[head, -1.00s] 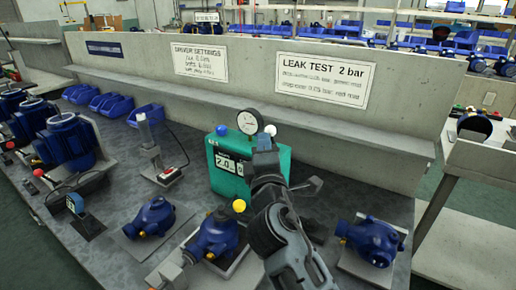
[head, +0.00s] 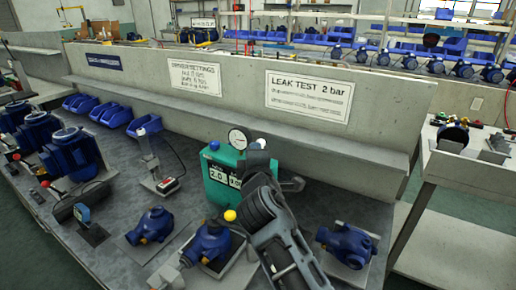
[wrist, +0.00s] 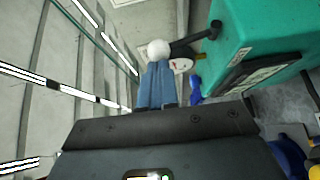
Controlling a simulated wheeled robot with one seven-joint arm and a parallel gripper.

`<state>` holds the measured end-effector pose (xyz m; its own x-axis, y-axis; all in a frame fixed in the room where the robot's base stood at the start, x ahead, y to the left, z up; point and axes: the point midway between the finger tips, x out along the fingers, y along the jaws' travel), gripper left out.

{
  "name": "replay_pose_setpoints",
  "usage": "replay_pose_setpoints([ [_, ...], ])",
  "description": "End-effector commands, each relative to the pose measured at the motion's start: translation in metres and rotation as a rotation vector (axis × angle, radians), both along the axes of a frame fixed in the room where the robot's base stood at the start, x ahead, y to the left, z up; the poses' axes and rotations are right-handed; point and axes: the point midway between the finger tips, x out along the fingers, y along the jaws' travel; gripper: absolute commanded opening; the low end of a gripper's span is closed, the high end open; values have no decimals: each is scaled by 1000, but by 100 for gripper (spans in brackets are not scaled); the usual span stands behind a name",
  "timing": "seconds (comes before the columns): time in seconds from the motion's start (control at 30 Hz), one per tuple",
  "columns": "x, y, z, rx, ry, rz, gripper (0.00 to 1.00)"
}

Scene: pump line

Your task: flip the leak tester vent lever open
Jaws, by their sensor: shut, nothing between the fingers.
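The green leak tester (head: 221,183) stands on the bench with a round gauge (head: 238,139) on top and a display on its front. In the wrist view the tester (wrist: 265,35) fills the upper right. A black lever with a white ball knob (wrist: 158,48) sticks out from its side. My gripper (wrist: 156,82) is shut and empty, its blue fingers side by side just below the knob. I cannot tell whether they touch it. In the head view my arm hides most of the gripper and the lever.
Blue pump housings (head: 153,225) stand on the bench in front of and beside the tester, one at the right (head: 346,243). A yellow ball (head: 230,215) sits near the middle one. A grey wall with a leak test sign (head: 308,96) rises behind.

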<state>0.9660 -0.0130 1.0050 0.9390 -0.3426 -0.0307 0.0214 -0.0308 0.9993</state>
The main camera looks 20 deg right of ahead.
Motion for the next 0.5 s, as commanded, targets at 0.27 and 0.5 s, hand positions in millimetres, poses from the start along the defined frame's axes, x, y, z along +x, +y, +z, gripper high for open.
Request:
replay_pose_setpoints([
  [0.27,14,-16,13,-4,-3,-2,0],
  [0.5,23,-29,18,-4,-3,-1,0],
])
